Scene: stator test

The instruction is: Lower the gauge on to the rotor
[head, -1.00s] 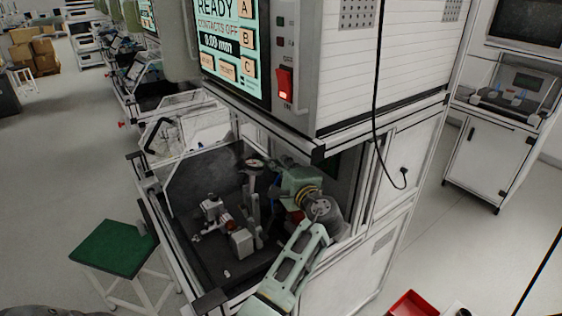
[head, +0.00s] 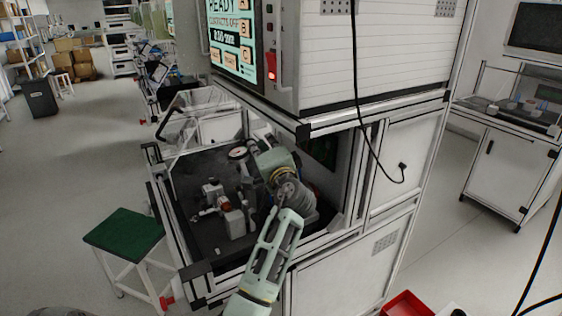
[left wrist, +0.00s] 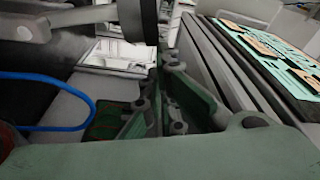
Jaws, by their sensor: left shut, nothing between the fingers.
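The gauge (head: 238,153) shows in the head view as a small round dial inside the open test bay, just left of my left gripper. My left gripper (head: 256,138) reaches into the bay; its fingers are shut with nothing between them. They also show in the left wrist view (left wrist: 168,78). A grey lever-like part (left wrist: 75,16) and a dark upright band cross the top of that view, close beyond the fingers. A small reddish part (head: 226,203) in the grey fixture on the bay floor may be the rotor. Contact between gauge and rotor cannot be told. My right gripper is out of view.
The machine's lit screen (head: 232,38) and red switch (head: 272,73) are above the bay. A clear guard (head: 190,118) stands behind the bay's left side. A blue cable (left wrist: 45,77) curves at left in the wrist view. A green-topped stool (head: 123,230) stands left.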

